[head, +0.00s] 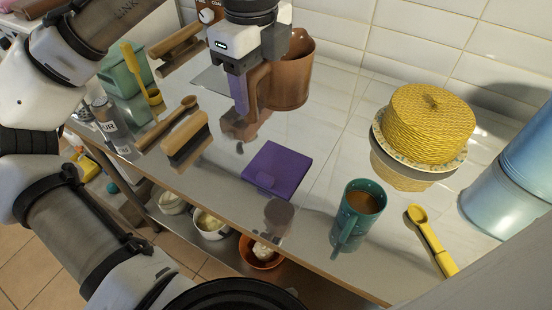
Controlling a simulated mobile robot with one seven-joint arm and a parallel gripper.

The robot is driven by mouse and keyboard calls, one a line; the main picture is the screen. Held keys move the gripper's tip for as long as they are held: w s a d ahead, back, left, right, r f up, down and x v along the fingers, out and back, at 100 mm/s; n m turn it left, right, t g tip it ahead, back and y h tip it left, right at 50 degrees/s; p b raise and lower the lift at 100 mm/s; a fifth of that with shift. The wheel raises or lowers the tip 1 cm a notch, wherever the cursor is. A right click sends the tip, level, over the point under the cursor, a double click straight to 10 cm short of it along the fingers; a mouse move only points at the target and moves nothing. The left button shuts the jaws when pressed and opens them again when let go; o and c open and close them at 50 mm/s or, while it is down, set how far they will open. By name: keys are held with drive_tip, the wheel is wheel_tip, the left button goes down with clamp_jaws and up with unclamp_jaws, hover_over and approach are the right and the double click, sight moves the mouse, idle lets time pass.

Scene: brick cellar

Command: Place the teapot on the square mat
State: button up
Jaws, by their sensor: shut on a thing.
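The brown teapot (287,78) is at the top middle of the head view, with its handle toward the left. My gripper (241,98) points down at that handle and is shut on it. The gripper body hides part of the teapot's top. The teapot appears to be held above the shiny counter, but its exact height is hard to tell. The square mat (277,170) is purple and lies flat on the counter, nearer the front edge than the teapot. Nothing stands on the mat, and the teapot is behind it, apart from it.
A teal mug (357,212) with brown drink stands right of the mat, beside a yellow spoon (432,240). A yellow woven dome (429,122) on a plate and blue canisters (508,180) are farther right. A brush (186,138) and wooden spoon (166,123) lie left.

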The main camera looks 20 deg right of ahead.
wheel_tip(320, 180, down, 20)
drive_tip(key=shift+w+f, duration=0.1)
drive_tip(key=shift+f, duration=0.15)
idle(0.4)
drive_tip(key=o, duration=1.6)
drive_tip(key=shift+f, duration=0.1)
wheel_tip(320, 180, up, 12)
drive_tip(key=shift+a+r+b, duration=0.15)
drive_tip(key=shift+b, duration=0.2)
